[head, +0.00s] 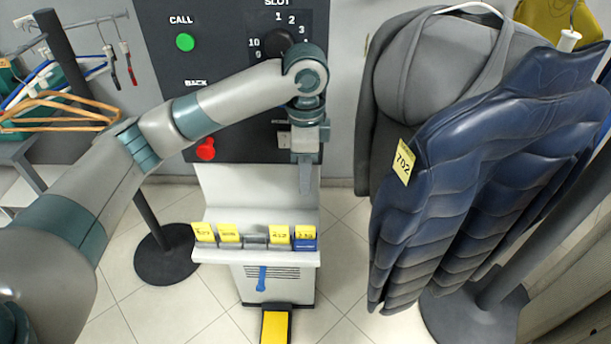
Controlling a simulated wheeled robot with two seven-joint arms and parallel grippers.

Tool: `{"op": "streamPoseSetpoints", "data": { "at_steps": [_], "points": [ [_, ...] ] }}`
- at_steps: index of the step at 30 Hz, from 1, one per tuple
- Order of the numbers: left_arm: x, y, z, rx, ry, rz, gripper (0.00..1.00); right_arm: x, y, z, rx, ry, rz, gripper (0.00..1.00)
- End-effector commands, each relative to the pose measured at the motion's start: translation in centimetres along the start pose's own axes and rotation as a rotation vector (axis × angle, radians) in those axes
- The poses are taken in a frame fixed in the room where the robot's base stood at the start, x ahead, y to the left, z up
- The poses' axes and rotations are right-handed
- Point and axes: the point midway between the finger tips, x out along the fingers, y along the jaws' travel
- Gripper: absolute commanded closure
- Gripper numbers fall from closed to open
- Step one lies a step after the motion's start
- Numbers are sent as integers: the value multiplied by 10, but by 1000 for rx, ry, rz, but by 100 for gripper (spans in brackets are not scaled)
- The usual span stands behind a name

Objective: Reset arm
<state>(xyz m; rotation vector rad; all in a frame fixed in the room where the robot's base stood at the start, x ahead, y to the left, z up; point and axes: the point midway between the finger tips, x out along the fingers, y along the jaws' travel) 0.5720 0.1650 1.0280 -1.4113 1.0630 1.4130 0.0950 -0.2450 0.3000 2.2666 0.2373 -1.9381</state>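My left arm comes in from the left and bends down in front of the dark control panel (225,75). My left gripper (306,180) points down in front of the panel's lower right part, above the white ledge. Its fingers overlap in this view, so the gap between them is hidden. Nothing is seen hanging from it. My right arm and gripper are not in view.
The panel has a green button (185,42), a red knob (206,149) and a slot dial (278,42). Yellow tags stand on the ledge (255,256). A navy jacket (470,160) and grey garment (425,75) hang at right. Wooden hangers (55,112) are at left.

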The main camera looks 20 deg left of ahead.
Motion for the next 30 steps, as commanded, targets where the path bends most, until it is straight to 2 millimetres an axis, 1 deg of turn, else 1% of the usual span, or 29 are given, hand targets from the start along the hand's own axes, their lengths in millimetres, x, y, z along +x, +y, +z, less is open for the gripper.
{"op": "streamPoseSetpoints", "data": {
  "at_steps": [8,11,13,17,20,24,30],
  "points": [
    [2,1,-1,0,2,0,74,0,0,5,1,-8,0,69],
    [7,3,-4,1,10,2,74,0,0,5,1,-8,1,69],
    [14,7,-8,3,22,3,74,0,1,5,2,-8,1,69],
    [36,19,-18,0,60,6,74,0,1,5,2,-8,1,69],
    [57,32,-30,-8,105,8,74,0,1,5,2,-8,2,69],
    [88,54,-46,-39,181,11,74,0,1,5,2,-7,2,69],
    [127,85,-62,-115,289,13,74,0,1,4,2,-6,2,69]
  ]
}}
